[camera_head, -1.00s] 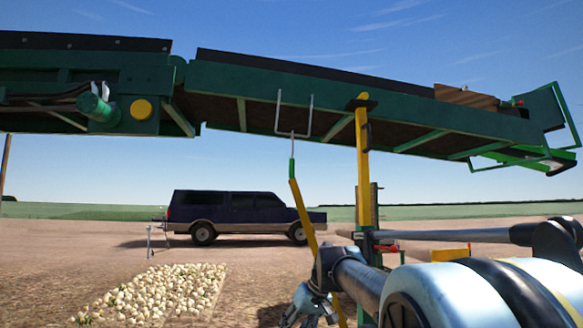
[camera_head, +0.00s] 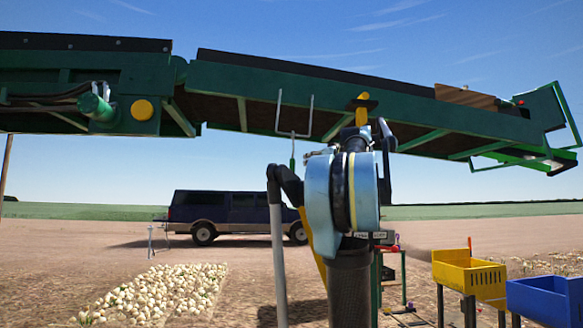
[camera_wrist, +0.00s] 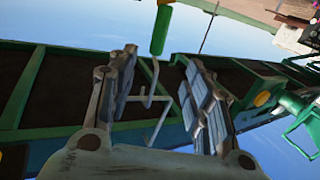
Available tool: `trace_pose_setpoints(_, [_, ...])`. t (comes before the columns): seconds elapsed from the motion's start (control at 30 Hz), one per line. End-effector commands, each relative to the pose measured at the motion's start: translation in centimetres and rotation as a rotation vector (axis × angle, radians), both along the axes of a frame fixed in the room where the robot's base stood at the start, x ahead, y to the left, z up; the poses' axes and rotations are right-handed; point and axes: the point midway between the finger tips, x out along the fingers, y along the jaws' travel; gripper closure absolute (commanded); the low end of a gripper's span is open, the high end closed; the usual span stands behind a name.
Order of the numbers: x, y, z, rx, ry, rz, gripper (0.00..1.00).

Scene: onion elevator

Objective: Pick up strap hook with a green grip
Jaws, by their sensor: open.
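The strap hook (camera_head: 293,135) is a pale two-pronged wire hook in front of the green conveyor. Its green grip (camera_head: 292,160) hangs below the prongs, partly hidden by my arm. In the wrist view the green grip (camera_wrist: 160,30) is at the top centre, and the pale hook wire (camera_wrist: 150,98) shows between the fingers. My gripper (camera_wrist: 155,58) is open with a finger on each side of the hook wire. No contact with the grip is visible. My gripper is hidden in the head view.
The green conveyor (camera_head: 235,90) spans overhead. Yellow (camera_head: 465,272) and blue (camera_head: 548,298) bins stand at right. An onion pile (camera_head: 160,293) lies at left on the ground. A dark vehicle (camera_head: 235,212) stands behind. Open ground lies around them.

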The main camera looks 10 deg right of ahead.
Motion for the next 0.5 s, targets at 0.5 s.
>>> trace_pose_setpoints(0.5, [7.9, 3.9, -0.1, 0.000, 0.001, 0.004, 0.54])
